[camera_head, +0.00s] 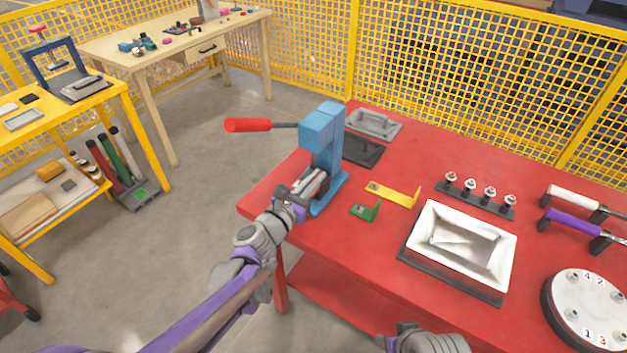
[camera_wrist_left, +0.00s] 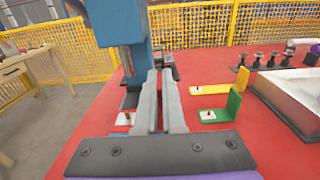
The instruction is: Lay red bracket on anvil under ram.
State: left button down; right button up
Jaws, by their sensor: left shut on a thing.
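The blue press (camera_head: 322,140) stands at the table's left edge, its ram (camera_wrist_left: 127,62) above a blue base with the anvil, mostly hidden by my fingers. My left gripper (camera_head: 312,184) reaches in beside the press. Its fingers (camera_wrist_left: 160,92) are shut. A white patch with a dark dot, just left of the fingers, appears to belong to the red bracket (camera_wrist_left: 125,118). The bracket blends into the red table, and its upright part is hidden by the fingers. I cannot tell whether it touches the anvil.
A green bracket (camera_head: 366,211) and a yellow bracket (camera_head: 395,194) lie right of the press. The press's red handle (camera_head: 248,125) sticks out left. A white tray (camera_head: 424,222), a row of several knobs (camera_head: 473,197) and a round numbered plate (camera_head: 590,310) stand further right on the red table.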

pick_arm(q)
jog(key=shift+x, duration=1.3)
jog(key=shift+w, duration=0.1)
jog(key=shift+x, duration=1.65)
jog(key=shift+f, duration=0.25)
jog(key=c, duration=0.9)
grip_release()
jog(key=shift+c, duration=0.2)
jog(key=v, duration=1.1)
jog(key=shift+d, duration=0.1)
